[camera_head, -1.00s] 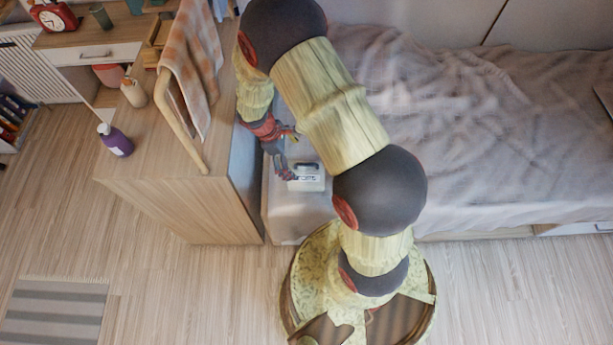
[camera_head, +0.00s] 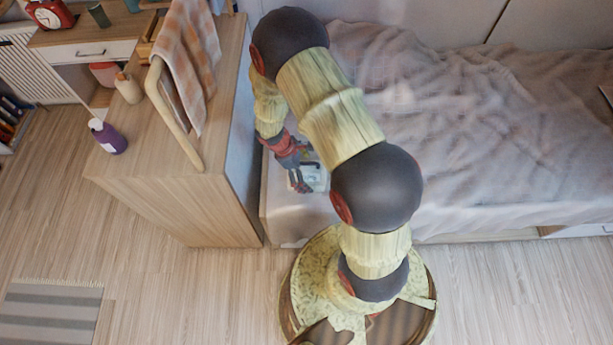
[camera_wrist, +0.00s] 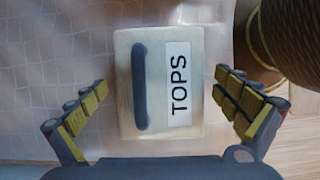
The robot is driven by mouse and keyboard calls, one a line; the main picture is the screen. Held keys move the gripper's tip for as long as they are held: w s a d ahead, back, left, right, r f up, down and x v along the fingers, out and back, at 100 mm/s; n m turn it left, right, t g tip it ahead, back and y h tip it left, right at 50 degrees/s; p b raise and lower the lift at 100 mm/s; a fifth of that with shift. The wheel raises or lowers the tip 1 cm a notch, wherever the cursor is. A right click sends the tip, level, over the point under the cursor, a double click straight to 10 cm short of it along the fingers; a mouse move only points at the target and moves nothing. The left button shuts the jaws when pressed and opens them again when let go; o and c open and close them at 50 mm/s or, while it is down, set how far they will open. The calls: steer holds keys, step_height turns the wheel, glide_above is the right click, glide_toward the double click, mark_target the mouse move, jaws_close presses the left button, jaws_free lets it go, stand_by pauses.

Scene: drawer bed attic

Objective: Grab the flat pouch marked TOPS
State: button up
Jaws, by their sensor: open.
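The flat pouch (camera_wrist: 154,108) is cream-coloured, with a dark grey strip handle and a white label reading TOPS. It lies on the bed's pale cover. In the wrist view it sits between the two fingers of my gripper (camera_wrist: 160,112), with a gap on each side. My gripper is open and holds nothing. In the head view my gripper (camera_head: 308,168) is over the bed's left end, and the pouch (camera_head: 320,180) is partly hidden by it and my arm.
The bed (camera_head: 480,150) with its rumpled cover fills the right. A wooden cabinet (camera_head: 200,205) stands close at the left, with a checked towel (camera_head: 190,60) on a rail and a purple bottle (camera_head: 108,137).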

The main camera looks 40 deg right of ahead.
steer(key=shift+r, duration=0.1)
steer(key=shift+c, duration=0.4)
steer(key=c, duration=1.1)
